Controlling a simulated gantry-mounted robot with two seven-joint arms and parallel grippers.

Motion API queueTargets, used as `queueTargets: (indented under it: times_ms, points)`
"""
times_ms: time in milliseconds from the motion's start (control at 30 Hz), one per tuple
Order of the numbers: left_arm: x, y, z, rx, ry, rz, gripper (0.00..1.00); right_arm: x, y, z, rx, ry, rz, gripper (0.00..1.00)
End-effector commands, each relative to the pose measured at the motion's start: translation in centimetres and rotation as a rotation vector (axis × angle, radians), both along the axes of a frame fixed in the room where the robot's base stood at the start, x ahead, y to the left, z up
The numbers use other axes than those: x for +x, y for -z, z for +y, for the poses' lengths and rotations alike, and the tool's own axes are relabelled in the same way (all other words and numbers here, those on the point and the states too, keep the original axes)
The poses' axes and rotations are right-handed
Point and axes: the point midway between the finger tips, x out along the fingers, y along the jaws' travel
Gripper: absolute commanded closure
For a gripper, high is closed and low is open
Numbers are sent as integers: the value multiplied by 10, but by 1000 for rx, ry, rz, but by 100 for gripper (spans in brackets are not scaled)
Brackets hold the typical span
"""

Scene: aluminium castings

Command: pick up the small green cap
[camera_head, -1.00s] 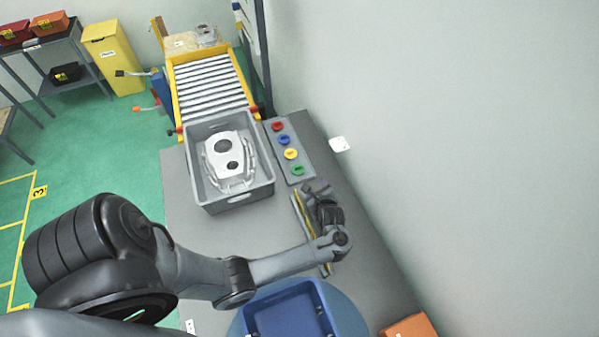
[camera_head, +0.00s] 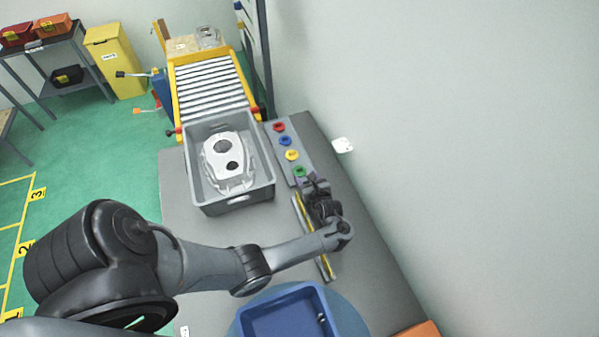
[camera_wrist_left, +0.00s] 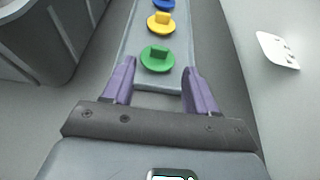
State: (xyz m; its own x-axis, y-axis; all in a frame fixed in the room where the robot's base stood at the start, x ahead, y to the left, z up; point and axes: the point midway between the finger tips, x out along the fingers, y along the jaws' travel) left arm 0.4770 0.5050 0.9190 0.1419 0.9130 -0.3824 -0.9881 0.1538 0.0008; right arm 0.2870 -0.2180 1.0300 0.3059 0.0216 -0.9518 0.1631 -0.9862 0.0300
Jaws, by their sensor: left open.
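The small green cap (camera_head: 299,171) sits at the near end of a grey strip-shaped holder (camera_head: 277,147) on the grey table. In the left wrist view the green cap (camera_wrist_left: 157,58) is a round disc with a raised tab on top. My left gripper (camera_head: 309,181) is just on the near side of the cap. My right gripper is not in view.
Yellow (camera_head: 291,155), blue (camera_head: 285,141) and red (camera_head: 279,127) caps line the holder beyond the green one. A grey crate (camera_head: 235,200) with a metal casting (camera_head: 229,165) stands to the left. A blue bin (camera_head: 290,310) is near the front. A wall rises at right.

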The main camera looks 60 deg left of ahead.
Motion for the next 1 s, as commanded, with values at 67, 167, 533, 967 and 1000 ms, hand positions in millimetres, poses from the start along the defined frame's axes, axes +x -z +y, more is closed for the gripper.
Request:
queueTargets:
  times_ms: [67,167,533,967,1000]
  points:
    - [1,3,10,1,-1,2,42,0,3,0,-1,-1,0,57]
    - [2,7,23,1,-2,0,42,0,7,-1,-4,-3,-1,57]
    - [6,16,44,-1,1,-1,42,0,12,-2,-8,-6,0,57]
    - [6,15,44,-1,1,-1,87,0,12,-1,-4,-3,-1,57]
    - [6,15,44,-1,1,-1,93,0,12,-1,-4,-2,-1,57]
